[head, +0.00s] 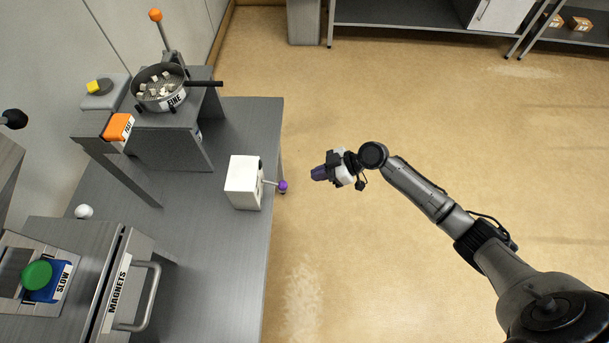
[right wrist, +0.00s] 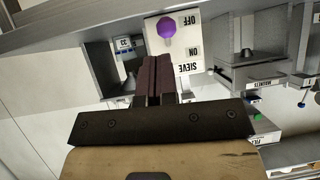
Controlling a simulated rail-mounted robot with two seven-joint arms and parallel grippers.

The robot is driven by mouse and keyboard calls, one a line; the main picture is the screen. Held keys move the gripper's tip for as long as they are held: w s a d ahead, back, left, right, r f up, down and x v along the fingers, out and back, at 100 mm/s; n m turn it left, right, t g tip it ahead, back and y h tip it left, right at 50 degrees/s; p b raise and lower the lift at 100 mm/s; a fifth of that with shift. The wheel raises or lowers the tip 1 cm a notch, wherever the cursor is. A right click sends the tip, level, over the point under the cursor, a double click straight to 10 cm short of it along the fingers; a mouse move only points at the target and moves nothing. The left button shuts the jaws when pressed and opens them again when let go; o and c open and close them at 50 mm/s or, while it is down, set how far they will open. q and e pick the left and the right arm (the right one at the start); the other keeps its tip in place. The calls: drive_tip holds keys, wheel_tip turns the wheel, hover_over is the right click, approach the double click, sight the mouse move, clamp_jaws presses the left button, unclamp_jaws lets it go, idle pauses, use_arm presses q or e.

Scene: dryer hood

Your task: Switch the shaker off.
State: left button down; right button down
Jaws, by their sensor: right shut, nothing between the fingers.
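A white switch box (head: 243,183) stands on the grey bench, with a lever ending in a purple ball (head: 283,186) that sticks out past the bench edge. In the right wrist view the box face (right wrist: 185,65) reads SIEVE, ON and OFF upside down. The purple knob (right wrist: 167,28) appears beside the word OFF there; its lever is mostly hidden behind it. My right gripper (head: 318,173) is shut and empty, to the right of the knob and apart from it. Its fingers (right wrist: 153,80) point toward the box. The sieve pan (head: 160,101) holds pale lumps. My left gripper is not in view.
The grey bench (head: 235,270) also bears a MAGNETS drawer unit (head: 118,290) with a bar handle, a green knob (head: 37,274) and an orange FAST block (head: 118,127). A black handle (head: 205,84) juts from the pan. The floor (head: 370,270) around my right arm is clear.

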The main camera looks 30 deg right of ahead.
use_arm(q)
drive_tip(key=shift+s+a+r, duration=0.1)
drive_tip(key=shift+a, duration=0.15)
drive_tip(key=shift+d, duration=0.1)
use_arm(e)
drive_tip(key=s+d+r, duration=0.1)
drive_tip(key=s+d, duration=0.2)
drive_tip(key=d, duration=0.3)
drive_tip(key=shift+s+r, duration=0.25)
drive_tip(key=shift+s, duration=0.1)
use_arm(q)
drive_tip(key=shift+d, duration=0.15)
use_arm(e)
drive_tip(key=shift+d, duration=0.1)
